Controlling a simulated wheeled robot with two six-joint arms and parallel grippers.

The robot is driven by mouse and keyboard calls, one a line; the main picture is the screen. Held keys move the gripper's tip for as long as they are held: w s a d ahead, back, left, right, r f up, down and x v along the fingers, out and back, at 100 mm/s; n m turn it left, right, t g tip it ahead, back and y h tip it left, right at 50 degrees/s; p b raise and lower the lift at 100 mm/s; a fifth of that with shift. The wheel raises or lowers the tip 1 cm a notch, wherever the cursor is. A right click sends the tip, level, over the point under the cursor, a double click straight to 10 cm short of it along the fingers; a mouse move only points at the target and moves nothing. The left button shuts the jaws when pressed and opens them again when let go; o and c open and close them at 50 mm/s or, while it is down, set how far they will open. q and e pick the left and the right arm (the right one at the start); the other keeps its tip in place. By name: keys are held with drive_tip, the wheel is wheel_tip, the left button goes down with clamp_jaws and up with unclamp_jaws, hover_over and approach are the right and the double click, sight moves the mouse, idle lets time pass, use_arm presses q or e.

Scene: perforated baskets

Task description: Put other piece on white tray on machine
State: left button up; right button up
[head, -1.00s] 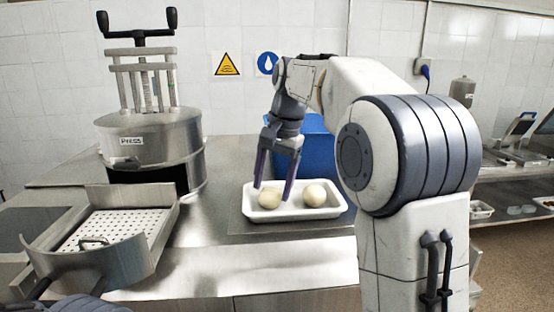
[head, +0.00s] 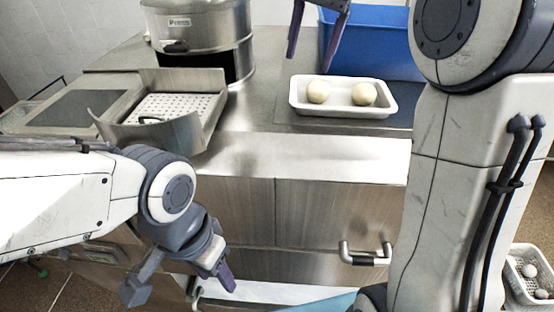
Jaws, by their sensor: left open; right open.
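Two round pale pieces, the left piece (head: 318,92) and the right piece (head: 364,94), sit apart in the white tray (head: 342,112) on the steel counter. My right gripper (head: 311,64) is open and empty, above and behind the left end of the tray, touching neither piece. Its upper part is cut off by the top edge. My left gripper (head: 181,288) is open and empty, low in front of the counter. The steel press machine (head: 199,32) stands at the back left, with a perforated plate (head: 160,113) in front of it.
A blue bin (head: 385,40) stands behind the tray. A drawer handle (head: 364,256) juts from the counter front. A white perforated basket (head: 521,282) with pale pieces is at the lower right. The counter in front of the tray is clear.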

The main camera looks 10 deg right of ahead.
drive_tip(key=s+a+f+n, duration=0.1)
drive_tip(key=a+f, duration=0.1)
drive_tip(key=s+a+f+n, duration=0.1)
drive_tip(key=s+a+f, duration=0.1)
drive_tip(key=a, duration=0.1)
drive_tip(key=s+a+f+n, duration=0.2)
drive_tip(key=shift+a+g, duration=0.3)
drive_tip(key=shift+a, duration=0.1)
drive_tip(key=s+a+f+n, duration=0.1)
drive_tip(key=s+f, duration=0.1)
drive_tip(key=s+a+f+n, duration=0.1)
drive_tip(key=s, duration=0.1)
drive_tip(key=s+a+f+n, duration=0.1)
drive_tip(key=s+a+f, duration=0.1)
drive_tip(key=shift+f, duration=0.35)
drive_tip(key=s+f+n, duration=0.7)
drive_tip(key=s+f, duration=0.5)
drive_tip(key=s, duration=0.3)
drive_tip(key=shift+a+f+n+g+h, duration=0.2)
drive_tip(key=shift+a+n+g+h, duration=0.1)
drive_tip(key=shift+g, duration=0.1)
drive_tip(key=shift+s+f, duration=0.1)
wheel_tip(320, 180, down, 7)
drive_tip(key=b, duration=0.6)
drive_tip(key=shift+r+b, duration=0.2)
drive_tip(key=shift+b, duration=0.2)
